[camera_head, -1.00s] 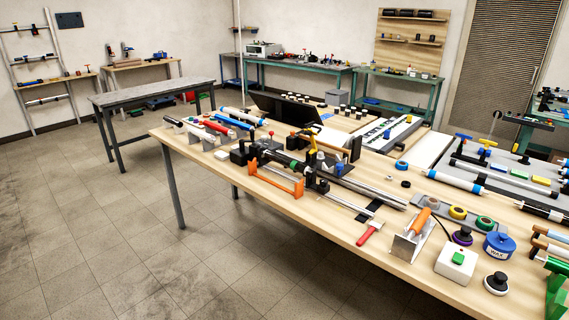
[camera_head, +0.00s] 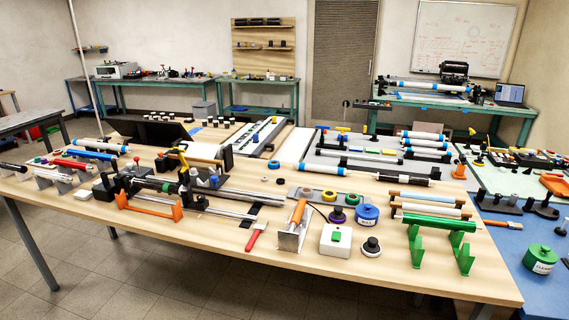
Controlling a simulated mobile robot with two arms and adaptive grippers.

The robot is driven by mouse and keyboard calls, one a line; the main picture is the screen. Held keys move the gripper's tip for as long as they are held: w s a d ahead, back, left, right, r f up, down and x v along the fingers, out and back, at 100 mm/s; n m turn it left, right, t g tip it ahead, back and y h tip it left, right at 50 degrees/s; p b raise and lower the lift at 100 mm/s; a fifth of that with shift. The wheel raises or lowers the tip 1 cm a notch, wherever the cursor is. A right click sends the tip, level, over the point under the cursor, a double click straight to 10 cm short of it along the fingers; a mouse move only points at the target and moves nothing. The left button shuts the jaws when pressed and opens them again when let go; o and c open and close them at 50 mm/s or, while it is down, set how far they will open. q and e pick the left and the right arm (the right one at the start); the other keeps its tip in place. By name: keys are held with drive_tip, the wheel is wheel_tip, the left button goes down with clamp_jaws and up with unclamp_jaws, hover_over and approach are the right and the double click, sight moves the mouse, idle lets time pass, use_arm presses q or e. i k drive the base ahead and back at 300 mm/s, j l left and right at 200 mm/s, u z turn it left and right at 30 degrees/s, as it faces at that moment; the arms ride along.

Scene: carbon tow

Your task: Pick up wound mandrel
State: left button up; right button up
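Neither of my grippers is in view. A winding rig with long metal rails (camera_head: 235,193) stands on the wooden table at left of centre. A dark rod with a green section (camera_head: 165,187) lies along it between black blocks. I cannot tell for certain which of these is the wound mandrel.
An orange frame (camera_head: 150,208), a white box with a green button (camera_head: 335,240), a blue round tin (camera_head: 367,214) and a green stand (camera_head: 440,235) line the front of the wooden table (camera_head: 400,279). A blue-topped table (camera_head: 545,255) adjoins at right. Floor is open at lower left.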

sight(168, 187)
drive_tip(key=i+j, duration=0.2)
drive_tip(key=j, duration=0.2)
drive_tip(key=i+j+z, duration=0.1)
drive_tip(key=j, duration=0.25)
drive_tip(key=i+j, duration=0.25)
drive_tip(key=j, duration=0.15)
drive_tip(key=i+z, duration=0.05)
